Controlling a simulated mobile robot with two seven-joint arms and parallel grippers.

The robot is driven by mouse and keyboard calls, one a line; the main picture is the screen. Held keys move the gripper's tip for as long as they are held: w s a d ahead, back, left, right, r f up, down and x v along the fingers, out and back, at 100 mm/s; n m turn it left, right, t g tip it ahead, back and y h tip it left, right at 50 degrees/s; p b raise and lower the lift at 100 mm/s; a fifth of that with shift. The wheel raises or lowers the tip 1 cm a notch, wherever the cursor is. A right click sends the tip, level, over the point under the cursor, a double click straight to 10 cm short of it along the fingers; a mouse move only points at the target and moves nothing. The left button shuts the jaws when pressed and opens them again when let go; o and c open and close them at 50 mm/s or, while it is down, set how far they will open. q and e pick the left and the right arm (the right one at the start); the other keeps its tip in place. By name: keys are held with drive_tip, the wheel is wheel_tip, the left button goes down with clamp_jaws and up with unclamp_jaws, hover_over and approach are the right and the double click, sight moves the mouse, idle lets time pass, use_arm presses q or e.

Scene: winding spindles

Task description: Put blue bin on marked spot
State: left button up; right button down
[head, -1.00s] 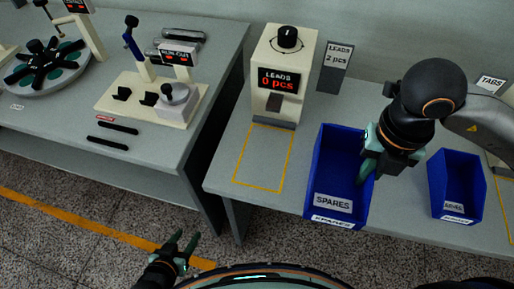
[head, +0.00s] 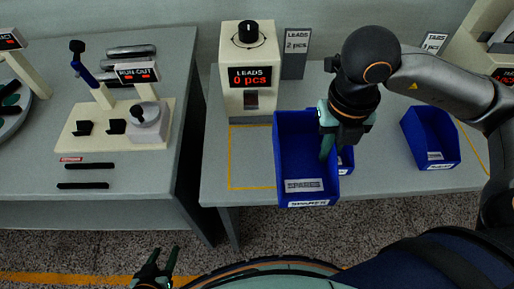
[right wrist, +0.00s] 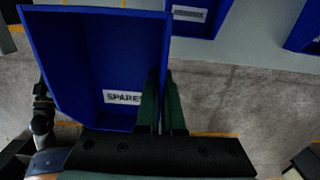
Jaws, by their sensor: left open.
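The blue bin labelled SPARES (head: 305,188) is at the centre of the head view and also fills the left of the right wrist view (right wrist: 85,60). My right gripper (head: 327,152) is shut on its right wall, with one finger on each side (right wrist: 163,95). The bin appears held above the table's front edge; its underside is hidden. The marked spot, a yellow outline (head: 230,165), lies in front of the LEADS dispenser (head: 250,80). The bin covers the outline's right part in the picture. My left gripper (head: 163,257) is open and empty, low in front of the tables.
A second blue bin (head: 347,160) shows partly behind the held one. Another blue bin (head: 432,140) stands further right on the table. A LEADS 2 pcs sign (head: 295,52) stands behind. The left table (head: 110,205) holds a RUN-OUT device (head: 130,120); a gap separates the tables.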

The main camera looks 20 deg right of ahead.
sight(292, 138)
drive_tip(key=w+a+f, duration=0.1)
drive_tip(key=w, duration=0.1)
drive_tip(key=w+a+f, duration=0.1)
drive_tip(key=w, duration=0.1)
drive_tip(key=w+a+f, duration=0.1)
drive_tip(key=w+a, duration=0.1)
drive_tip(key=w, duration=0.1)
drive_tip(key=shift+w+f+p, duration=0.1)
drive_tip(key=shift+f+p, duration=0.15)
drive_tip(key=shift+p, duration=0.15)
drive_tip(key=w+f, duration=0.1)
drive_tip(key=w+a+f, duration=0.1)
drive_tip(key=f, duration=0.1)
drive_tip(key=w+a+f, duration=0.1)
drive_tip(key=f, duration=0.1)
drive_tip(key=shift+w, duration=0.2)
drive_tip(key=shift+w+a+f, duration=0.1)
drive_tip(key=shift+w+f, duration=0.2)
drive_tip(key=shift+f, duration=1.7)
drive_tip(key=shift+f, duration=0.25)
drive_tip(key=c, duration=1.1)
unclamp_jaws()
drive_tip(key=shift+r, duration=0.1)
drive_tip(key=shift+o, duration=0.2)
drive_tip(key=shift+r, duration=0.1)
